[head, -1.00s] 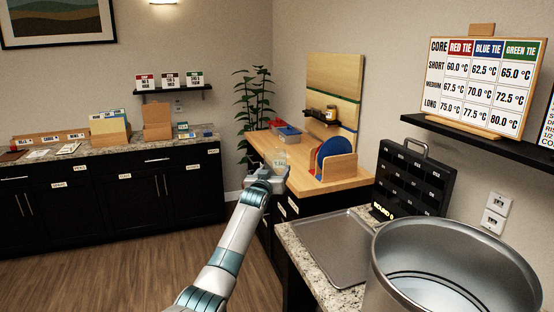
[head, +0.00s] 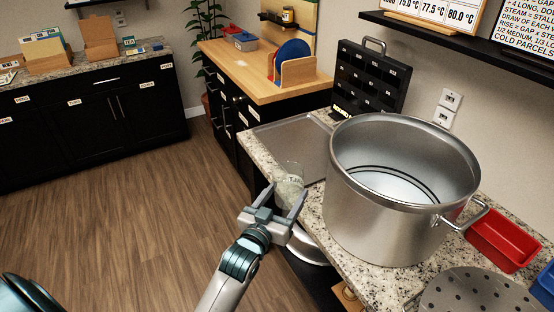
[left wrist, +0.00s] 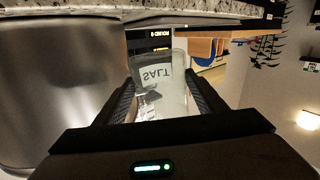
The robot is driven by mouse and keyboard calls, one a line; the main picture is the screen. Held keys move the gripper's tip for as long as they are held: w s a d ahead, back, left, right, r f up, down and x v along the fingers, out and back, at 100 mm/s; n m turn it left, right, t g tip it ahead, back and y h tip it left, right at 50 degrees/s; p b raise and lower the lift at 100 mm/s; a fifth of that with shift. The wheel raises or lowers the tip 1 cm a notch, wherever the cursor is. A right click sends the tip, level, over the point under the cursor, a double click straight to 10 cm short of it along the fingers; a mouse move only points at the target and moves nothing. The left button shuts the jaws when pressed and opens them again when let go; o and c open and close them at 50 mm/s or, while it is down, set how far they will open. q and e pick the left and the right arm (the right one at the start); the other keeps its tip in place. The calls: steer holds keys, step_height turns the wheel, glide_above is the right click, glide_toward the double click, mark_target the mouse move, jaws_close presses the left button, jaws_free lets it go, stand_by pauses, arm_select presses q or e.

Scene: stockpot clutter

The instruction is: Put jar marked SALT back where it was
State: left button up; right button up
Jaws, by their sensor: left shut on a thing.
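The jar marked SALT (head: 291,188) is a clear glass jar with a pale label. My left gripper (head: 282,203) is shut on it, one finger on each side. In the head view the jar shows at the counter's front edge, left of the stockpot (head: 350,205); whether it touches the counter is unclear. In the left wrist view the jar (left wrist: 165,75) sits between the fingers (left wrist: 160,105), its SALT lettering upside down in the picture, with whitish contents. The stockpot wall (left wrist: 60,90) fills the left of that view. My right gripper is not in view.
A metal tray (head: 290,140) lies bare on the granite counter behind the jar. A black compartment case (head: 368,80) stands behind. A red bin (head: 503,240) and a perforated disc (head: 480,295) lie right of the pot. A wooden-topped bench (head: 240,75) is farther back.

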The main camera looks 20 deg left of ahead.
arm_select(q)
steer(key=s+d+r, duration=0.2)
steer(key=s, duration=0.6)
steer(key=s+d+r, duration=0.2)
steer(key=s+r, duration=0.1)
steer(key=s, duration=0.5)
steer(key=shift+s+r, duration=0.2)
steer(key=shift+r, duration=0.15)
steer(key=shift+w+a, duration=0.1)
steer(key=shift+w, duration=0.05)
